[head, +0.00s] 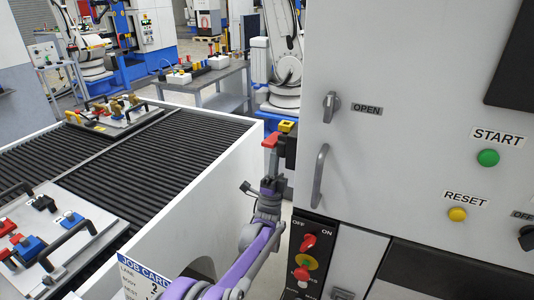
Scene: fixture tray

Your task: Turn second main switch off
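A narrow black switch panel (300,262) stands at the lower right of centre in the head view. It has an upper red knob (308,242) under the words OFF and ON and a lower red knob (302,273). My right gripper is not in view.
The grey cabinet has a vertical handle (320,173), an OPEN latch (331,106), a green START button (488,157), a yellow RESET button (457,214) and a black knob (527,238) at the right edge. A white-walled conveyor (215,205) with fixture trays fills the left.

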